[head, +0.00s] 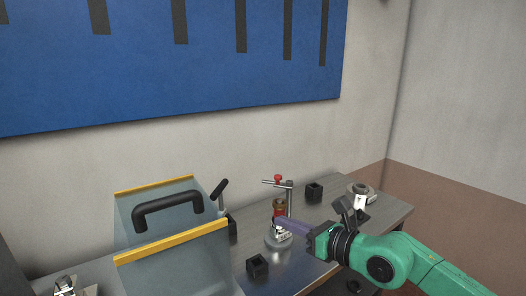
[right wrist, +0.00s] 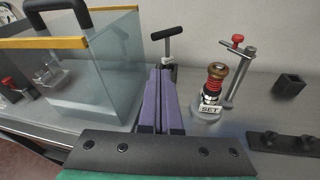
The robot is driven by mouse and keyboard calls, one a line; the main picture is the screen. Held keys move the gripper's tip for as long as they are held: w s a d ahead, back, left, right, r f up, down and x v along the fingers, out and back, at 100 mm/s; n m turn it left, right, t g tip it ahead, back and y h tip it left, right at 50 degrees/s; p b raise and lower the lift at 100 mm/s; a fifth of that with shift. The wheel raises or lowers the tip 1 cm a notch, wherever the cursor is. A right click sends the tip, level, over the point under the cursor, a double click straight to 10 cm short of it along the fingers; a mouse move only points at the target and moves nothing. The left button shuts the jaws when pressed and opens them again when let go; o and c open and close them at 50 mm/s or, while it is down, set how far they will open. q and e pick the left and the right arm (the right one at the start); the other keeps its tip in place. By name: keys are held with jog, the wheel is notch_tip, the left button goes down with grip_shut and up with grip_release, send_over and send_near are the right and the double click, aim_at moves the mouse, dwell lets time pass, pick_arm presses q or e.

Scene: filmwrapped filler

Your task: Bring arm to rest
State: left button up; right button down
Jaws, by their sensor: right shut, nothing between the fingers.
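My right arm (head: 390,262) is green and comes in from the lower right in the head view. Its gripper (head: 282,222) has purple fingers and reaches left over the table, close to a small device with a red part (head: 278,210). In the right wrist view the fingers (right wrist: 160,72) lie side by side, shut, with nothing between them. They point towards a black T-handle (right wrist: 167,38). The device, with a brass top and a SET label (right wrist: 209,110), stands to the right of the fingers, apart from them. My left gripper is not in view.
A clear box (head: 185,270) with yellow edges and a black handle (head: 168,209) stands left of the gripper. Black cubes (head: 314,192) (head: 257,265) sit on the grey table (head: 335,187). A metal round part (head: 362,190) is at the right end. A blue panel (head: 140,70) hangs on the wall.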

jog(key=s+a+r+m+t+y, duration=0.3)
jog(key=a+r+m+y, duration=0.1)
jog(key=r+m, duration=0.3)
jog(key=w+d+r+m+t+h, duration=0.1)
jog(key=d+m+t+h, duration=0.55)
jog(key=m, duration=0.65)
jog(key=d+f+m+g+h, duration=0.6)
jog(key=d+f+m+h, duration=0.5)
jog(key=d+f+m, duration=0.4)
jog(key=s+f+m+g+y, duration=0.3)
jog(key=s+f+m+g, duration=0.3)
jog(key=s+f+g, duration=1.1)
jog(key=s+f+t, duration=0.2)
jog(key=s+f, duration=0.1)
jog(key=f, duration=1.2)
jog(key=s+f+t, duration=0.2)
jog(key=s+f, duration=0.2)
jog(key=f, duration=1.1)
jog(key=s+d+f, duration=0.2)
jog(key=s+f, duration=1)
jog(key=s, duration=0.3)
jog(key=shift+s+d+f+g, duration=0.15)
jog(key=shift+s+f+g, duration=0.1)
jog(key=shift+f+g, duration=0.15)
